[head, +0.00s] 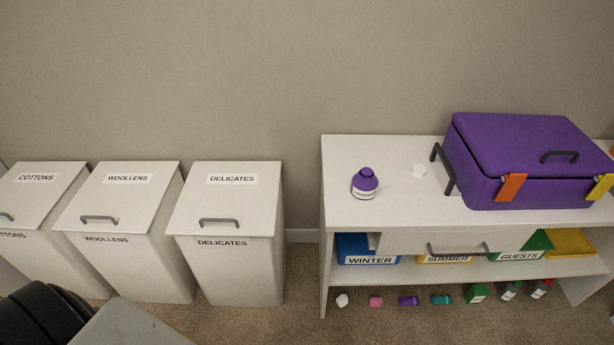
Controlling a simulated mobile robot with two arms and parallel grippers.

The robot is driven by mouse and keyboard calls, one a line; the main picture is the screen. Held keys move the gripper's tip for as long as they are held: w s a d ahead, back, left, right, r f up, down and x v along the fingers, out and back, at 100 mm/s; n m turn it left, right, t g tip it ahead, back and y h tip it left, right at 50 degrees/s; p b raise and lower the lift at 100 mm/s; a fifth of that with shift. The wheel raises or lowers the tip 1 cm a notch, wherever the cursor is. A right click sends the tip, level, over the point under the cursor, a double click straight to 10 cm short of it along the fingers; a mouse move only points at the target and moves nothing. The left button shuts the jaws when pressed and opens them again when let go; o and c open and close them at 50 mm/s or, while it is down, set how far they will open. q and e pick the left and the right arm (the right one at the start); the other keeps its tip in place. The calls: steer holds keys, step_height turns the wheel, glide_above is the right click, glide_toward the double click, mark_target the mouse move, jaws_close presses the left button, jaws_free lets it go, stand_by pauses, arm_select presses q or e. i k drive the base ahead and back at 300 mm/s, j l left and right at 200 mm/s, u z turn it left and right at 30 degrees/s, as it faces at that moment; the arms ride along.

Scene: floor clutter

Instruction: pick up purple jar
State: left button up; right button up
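A small purple jar (364,179) with a rounded body, a purple cap and a white label reading "LAVENDER" stands upright on the left part of the white shelf unit's top (345,151). Nothing touches it. Neither of my grippers shows in the head view.
Labelled bins, including the blue WINTER bin (358,246), fill the lower shelf. Small items lie on the carpet below. Lidded hampers (228,245) stand left.

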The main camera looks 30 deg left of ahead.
mark_target(365, 184)
steer(key=u, duration=0.35)
steer(key=i+j+u, duration=0.1)
steer(key=j, duration=0.25)
steer(key=i+j+u, duration=0.15)
steer(key=j, duration=0.15)
steer(key=j+u, duration=0.1)
steer(key=j, duration=0.2)
steer(key=i, duration=0.05)
